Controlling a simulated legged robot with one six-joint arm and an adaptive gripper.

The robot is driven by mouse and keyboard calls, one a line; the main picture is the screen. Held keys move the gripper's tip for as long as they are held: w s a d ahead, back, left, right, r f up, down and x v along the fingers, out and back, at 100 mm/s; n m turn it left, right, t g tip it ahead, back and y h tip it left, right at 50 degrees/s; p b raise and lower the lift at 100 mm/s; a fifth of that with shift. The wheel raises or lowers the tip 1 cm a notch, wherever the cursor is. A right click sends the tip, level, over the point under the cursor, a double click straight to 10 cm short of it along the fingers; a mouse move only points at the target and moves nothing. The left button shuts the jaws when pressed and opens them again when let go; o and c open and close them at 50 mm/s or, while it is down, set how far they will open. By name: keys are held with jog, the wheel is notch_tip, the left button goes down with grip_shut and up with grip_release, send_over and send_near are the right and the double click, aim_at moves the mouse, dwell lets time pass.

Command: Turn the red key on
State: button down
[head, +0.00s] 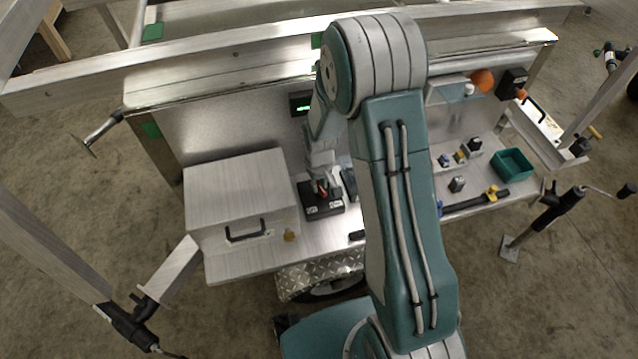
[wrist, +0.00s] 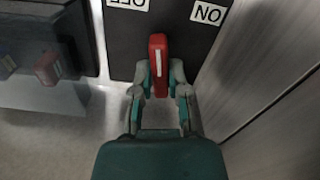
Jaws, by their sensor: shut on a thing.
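The red key (wrist: 158,62) stands on a black switch box (wrist: 178,30) with an OFF label (wrist: 128,4) at the upper left and an ON label (wrist: 208,13) at the upper right in the wrist view. The key's white stripe runs nearly straight up the picture, between the two labels. My gripper (wrist: 160,82) is shut on the key, one finger on each side. In the head view my gripper (head: 320,178) reaches down onto the black switch box (head: 323,200), and the red key (head: 322,188) is partly hidden by the fingers.
A metal box with a black handle (head: 240,190) stands close to the left of the switch box. Another dark device with a red part (wrist: 45,45) sits on the other side. A green bin (head: 512,163) and several small switches lie farther right on the metal shelf.

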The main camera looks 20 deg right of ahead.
jog(key=m, duration=0.5)
jog(key=shift+m, duration=2.5)
jog(key=c, duration=0.6)
grip_release()
jog(key=shift+a, duration=0.1)
jog(key=shift+c, duration=0.2)
notch_tip(320, 180, up, 12)
